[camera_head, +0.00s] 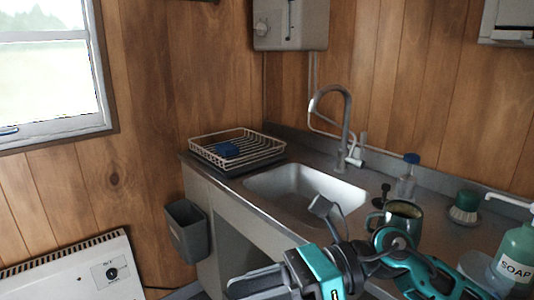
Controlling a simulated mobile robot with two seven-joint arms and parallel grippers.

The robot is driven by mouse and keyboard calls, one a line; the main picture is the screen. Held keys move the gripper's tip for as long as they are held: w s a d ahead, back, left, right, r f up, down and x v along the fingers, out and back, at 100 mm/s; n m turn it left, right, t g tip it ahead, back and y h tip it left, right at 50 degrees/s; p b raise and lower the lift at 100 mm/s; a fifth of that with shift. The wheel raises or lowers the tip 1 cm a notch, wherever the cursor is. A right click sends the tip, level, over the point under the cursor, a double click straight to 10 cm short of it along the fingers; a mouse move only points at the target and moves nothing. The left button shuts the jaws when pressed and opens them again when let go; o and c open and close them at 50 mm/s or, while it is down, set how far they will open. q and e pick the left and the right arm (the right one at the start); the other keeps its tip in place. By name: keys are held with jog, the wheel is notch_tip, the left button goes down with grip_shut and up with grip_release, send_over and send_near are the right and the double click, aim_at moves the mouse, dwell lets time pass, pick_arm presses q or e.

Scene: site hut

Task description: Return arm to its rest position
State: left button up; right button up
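One teal and dark grey arm of mine comes in from the lower right. Its gripper (250,284) points left, in front of the sink cabinet and low in the picture. Its grey fingers lie near the bottom edge, and I cannot make out a gap between them. I see no object held in it. A small grey part on a short stem stands up near its wrist. My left gripper does not show.
A dark mug (404,209) stands on the counter close behind my arm. A blue-capped bottle (405,186), a green-topped brush (465,206) and a soap bottle (515,255) stand nearby. The sink (300,187), dish rack (237,146) and grey bin (187,232) lie further left.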

jog(key=w+d+f+m+t+h+p, duration=0.1)
jog(key=w+d+f+m+t+h, duration=0.25)
jog(key=m+t, duration=1.1)
jog(key=w+d+f+m+t+h+p, duration=0.1)
jog(key=w+d+f+m+t+p, duration=0.35)
jog(key=m, duration=1.65)
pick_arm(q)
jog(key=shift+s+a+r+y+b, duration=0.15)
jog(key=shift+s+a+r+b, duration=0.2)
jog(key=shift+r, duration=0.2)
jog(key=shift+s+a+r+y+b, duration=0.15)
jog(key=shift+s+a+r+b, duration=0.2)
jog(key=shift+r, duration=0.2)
pick_arm(e)
jog(key=s+d+f+m+g+h, duration=0.1)
jog(key=s+d+f+m+h, duration=0.2)
jog(key=s+d+f+m, duration=0.1)
jog(key=s+d+f+m+g+h, duration=0.2)
jog(key=f+m, duration=0.4)
jog(key=f, duration=0.3)
jog(key=s+d+f+m+g+h, duration=0.1)
jog(key=s+d+f+m+h, duration=0.3)
jog(key=s+f, duration=0.3)
jog(key=shift+d+m+g, duration=0.3)
jog(key=shift+d+m, duration=0.15)
jog(key=shift+d, duration=0.35)
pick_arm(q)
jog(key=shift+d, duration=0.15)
pick_arm(e)
jog(key=shift+w, duration=0.1)
